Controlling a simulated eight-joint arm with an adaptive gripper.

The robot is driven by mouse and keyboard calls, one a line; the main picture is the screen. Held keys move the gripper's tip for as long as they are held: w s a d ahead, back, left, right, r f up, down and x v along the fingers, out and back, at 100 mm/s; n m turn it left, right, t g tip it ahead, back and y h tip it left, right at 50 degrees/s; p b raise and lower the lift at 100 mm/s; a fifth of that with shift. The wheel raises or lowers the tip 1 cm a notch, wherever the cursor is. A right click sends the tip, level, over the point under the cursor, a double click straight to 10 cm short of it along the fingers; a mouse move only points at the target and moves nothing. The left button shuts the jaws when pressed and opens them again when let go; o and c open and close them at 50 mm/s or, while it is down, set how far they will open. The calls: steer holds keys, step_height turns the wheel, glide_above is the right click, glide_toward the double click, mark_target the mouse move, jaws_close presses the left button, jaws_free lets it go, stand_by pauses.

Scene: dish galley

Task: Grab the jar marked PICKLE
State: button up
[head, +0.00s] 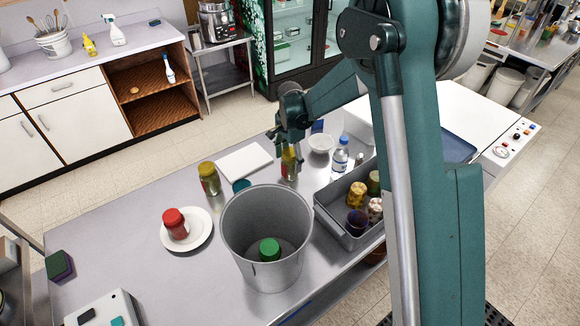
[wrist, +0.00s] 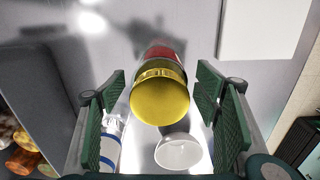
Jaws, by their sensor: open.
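My gripper (head: 290,150) is open, pointing down over a jar with a yellow lid (head: 288,166) on the steel table. In the wrist view this jar's gold-yellow lid (wrist: 160,100) and red body sit between my two spread green fingers, with gaps on both sides. Its label is not readable. A second yellow-lidded jar (head: 209,178), greenish, stands to its left. A red-lidded jar (head: 175,223) stands on a white plate (head: 203,240). A green-lidded jar (head: 269,248) is inside a grey bucket (head: 236,262). No PICKLE marking can be read on any jar.
A grey bin (head: 331,222) with several jars stands right of the bucket. A white board (head: 245,161) lies behind to the left. The table's left part is mostly clear.

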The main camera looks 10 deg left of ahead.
steer(key=shift+f, duration=1.3)
steer(key=c, duration=1.3)
